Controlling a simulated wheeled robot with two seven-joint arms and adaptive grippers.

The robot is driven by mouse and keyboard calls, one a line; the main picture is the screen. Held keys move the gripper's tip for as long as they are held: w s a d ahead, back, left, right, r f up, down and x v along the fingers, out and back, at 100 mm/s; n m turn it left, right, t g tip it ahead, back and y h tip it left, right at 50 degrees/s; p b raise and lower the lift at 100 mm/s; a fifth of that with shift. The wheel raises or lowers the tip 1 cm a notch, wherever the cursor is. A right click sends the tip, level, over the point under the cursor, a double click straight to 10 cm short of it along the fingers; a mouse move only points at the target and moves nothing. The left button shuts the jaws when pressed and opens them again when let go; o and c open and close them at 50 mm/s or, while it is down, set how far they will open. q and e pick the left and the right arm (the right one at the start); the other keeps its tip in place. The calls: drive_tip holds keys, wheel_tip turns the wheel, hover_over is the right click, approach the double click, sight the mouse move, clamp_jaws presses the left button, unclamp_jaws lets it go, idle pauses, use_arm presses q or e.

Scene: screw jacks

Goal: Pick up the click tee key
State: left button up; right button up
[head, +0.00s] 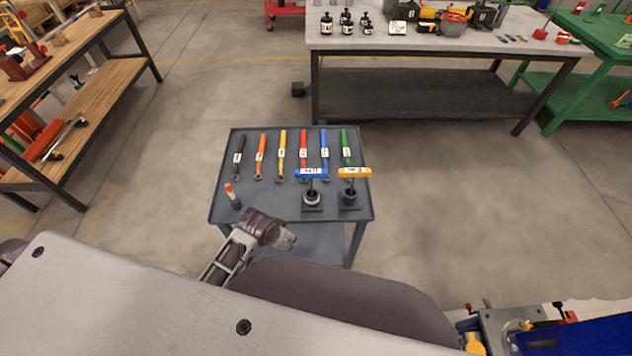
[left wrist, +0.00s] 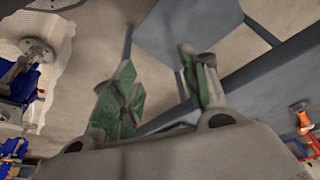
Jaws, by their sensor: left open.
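Two tee-handled keys stand upright in round dark holders at the right front of a small dark table (head: 225,208). One has a blue crossbar (head: 311,173), the other a yellow crossbar (head: 354,173). Both bars carry white labels too small to read, so I cannot tell which is the click key. My left gripper (head: 285,240) is by the table's front edge, below and left of the keys. In the left wrist view its green-padded fingers (left wrist: 158,80) are spread with nothing between them. My right gripper is not in view.
Several coloured wrenches (head: 282,155) lie in a row across the back of the small table. An orange-capped tube (head: 233,196) stands at its left front. A grey workbench (head: 440,45) stands behind, a wooden bench (head: 100,95) at left. Open floor surrounds the table.

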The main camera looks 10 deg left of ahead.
use_arm(q)
drive_tip(key=w+d+r+m+h, duration=0.2)
drive_tip(key=w+d+r+m, duration=0.25)
drive_tip(key=r, duration=0.45)
drive_tip(key=w+d+r+m+h, duration=0.2)
drive_tip(key=w+d+r+m, duration=0.2)
drive_tip(key=d+r, duration=0.3)
drive_tip(key=m+g+y, duration=0.1)
drive_tip(key=m+g, duration=0.1)
drive_tip(key=m, duration=0.1)
approach(309, 170)
drive_tip(key=v, duration=0.2)
drive_tip(key=shift+w+a+r+b, duration=0.1)
drive_tip(key=shift+a+b, duration=0.05)
drive_tip(key=shift+b, duration=0.2)
drive_tip(key=shift+x, duration=4.3)
